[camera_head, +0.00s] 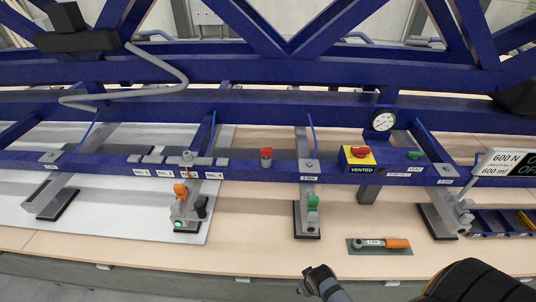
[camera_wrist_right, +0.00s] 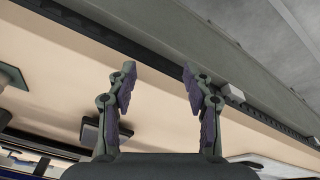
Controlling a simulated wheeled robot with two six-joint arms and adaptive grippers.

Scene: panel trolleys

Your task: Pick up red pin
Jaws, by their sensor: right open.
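A small red-topped piece (camera_head: 266,153), which looks like the red pin, stands upright on the blue front beam near the middle of the head view. It has a grey lower part. My right gripper (camera_head: 315,280) is at the bottom of the head view, below and slightly right of the red piece and well apart from it. In the right wrist view the right gripper (camera_wrist_right: 158,85) has its two fingers spread with nothing between them. The red piece does not show in that view. My left gripper is in neither view.
A yellow box (camera_head: 346,163) with a red knob, labelled VENTED, sits on the blue beam (camera_head: 235,165). Grey clamps (camera_head: 307,190) hang along the beam. An orange-handled tool (camera_head: 397,243) lies on the beige panel (camera_head: 260,235). A gauge (camera_head: 383,120) stands above the beam.

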